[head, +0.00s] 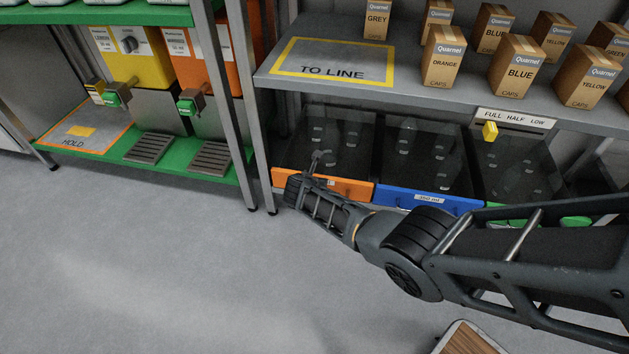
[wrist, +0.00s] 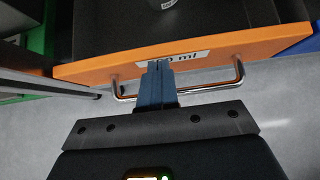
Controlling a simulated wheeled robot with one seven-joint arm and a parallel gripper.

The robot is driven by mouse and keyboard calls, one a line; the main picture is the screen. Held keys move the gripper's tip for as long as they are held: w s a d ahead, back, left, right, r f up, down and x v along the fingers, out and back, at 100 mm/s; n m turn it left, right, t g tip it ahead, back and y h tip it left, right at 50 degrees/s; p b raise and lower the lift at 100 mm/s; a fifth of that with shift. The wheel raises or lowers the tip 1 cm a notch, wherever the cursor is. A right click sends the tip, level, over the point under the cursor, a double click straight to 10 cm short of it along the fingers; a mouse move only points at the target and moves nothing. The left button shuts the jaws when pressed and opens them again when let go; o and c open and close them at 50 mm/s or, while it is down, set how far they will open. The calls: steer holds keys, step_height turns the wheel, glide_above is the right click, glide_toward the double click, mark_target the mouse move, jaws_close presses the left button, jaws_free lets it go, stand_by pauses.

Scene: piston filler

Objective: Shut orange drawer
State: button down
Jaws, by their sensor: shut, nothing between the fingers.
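The orange drawer (head: 350,188) is at the left end of the row under the grey shelf in the head view. Its front nearly lines up with the blue drawer front; I cannot tell whether a small gap remains. In the wrist view the orange front (wrist: 215,48) spans the picture, with a white label and a metal bar handle (wrist: 240,78). My gripper (wrist: 157,66) is shut and empty. Its blue fingertips are at the middle of the front, over part of the label and handle. Whether they touch the front is unclear. In the head view my arm hides the front's left part.
The blue drawer (head: 428,200) is directly right of the orange one. A metal rack post (head: 262,170) stands close on the left. Boxes of caps (head: 520,65) stand on the shelf above. The grey floor (head: 180,260) in front is mostly clear.

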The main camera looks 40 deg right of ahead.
steer(key=s+a+f+p+v, duration=0.1)
steer(key=p+v, duration=0.6)
steer(key=v, duration=0.5)
steer(key=shift+a+f+p, duration=0.25)
steer(key=shift+f+p, duration=0.1)
steer(key=s+a+f+m+t+y, duration=0.25)
steer(key=s+a+m+y, duration=0.5)
steer(key=s+a, duration=1.1)
steer(key=s+r+m+t, duration=0.2)
steer(key=s+r+m, duration=0.4)
steer(key=s, duration=0.4)
steer(key=s+d+r+m+t, duration=0.2)
steer(key=s+r+m, duration=0.25)
steer(key=r, duration=0.55)
steer(key=s+d+r+m+t, duration=0.1)
steer(key=s+r+m, duration=0.3)
steer(key=r, duration=0.6)
steer(key=s+d+r+m+t, duration=0.25)
steer(key=s+r, duration=0.35)
steer(key=r, duration=0.4)
step_height(320, 180, up, 21)
steer(key=p, duration=2)
steer(key=shift+m+g+p, duration=0.3)
steer(key=shift+m+g, duration=0.05)
steer(key=shift+g, duration=0.05)
